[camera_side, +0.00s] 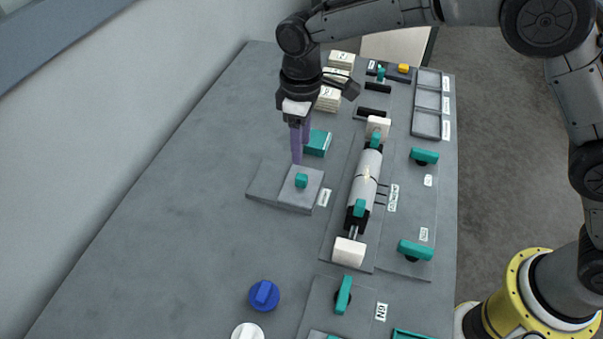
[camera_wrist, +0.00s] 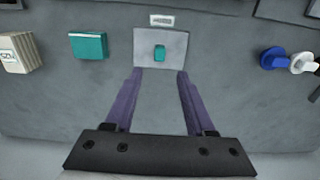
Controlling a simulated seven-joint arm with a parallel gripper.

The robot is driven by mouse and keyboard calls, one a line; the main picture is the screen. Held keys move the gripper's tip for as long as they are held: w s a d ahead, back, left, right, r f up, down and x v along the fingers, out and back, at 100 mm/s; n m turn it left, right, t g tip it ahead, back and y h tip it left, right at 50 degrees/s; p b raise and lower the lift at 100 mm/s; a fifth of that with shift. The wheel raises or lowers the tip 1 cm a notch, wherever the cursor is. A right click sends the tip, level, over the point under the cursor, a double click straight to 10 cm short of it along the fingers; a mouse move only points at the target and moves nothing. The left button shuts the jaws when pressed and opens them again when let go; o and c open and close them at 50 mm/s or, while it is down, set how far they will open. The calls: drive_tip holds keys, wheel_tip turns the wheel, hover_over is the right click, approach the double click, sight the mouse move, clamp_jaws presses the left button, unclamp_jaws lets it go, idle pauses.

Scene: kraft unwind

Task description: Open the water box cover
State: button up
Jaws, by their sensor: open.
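The water box cover, a light grey square plate (camera_side: 294,195) with a small teal knob (camera_side: 301,181), lies on a sloped grey base (camera_side: 262,186) on the table. In the wrist view the cover (camera_wrist: 147,42) and its teal knob (camera_wrist: 160,52) show ahead of the fingertips. My gripper (camera_side: 298,160) has two purple fingers pointing down above the back left side of the cover. In the wrist view my gripper (camera_wrist: 159,74) is open and empty, with the fingers spread wide. The knob is not between the fingertips. I cannot tell how far above the cover the fingertips are.
A teal block (camera_side: 317,143) sits just behind the cover. A grey roller (camera_side: 364,178) with teal clamps stands to the right. A blue knob (camera_side: 264,296) and a white knob (camera_side: 247,331) are in front. The table's left side is clear.

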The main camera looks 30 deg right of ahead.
sight(302, 176)
wheel_tip(302, 176, down, 10)
drive_tip(key=shift+f, duration=0.2)
clamp_jaws()
idle(0.4)
drive_tip(key=shift+r, duration=0.1)
idle(1.0)
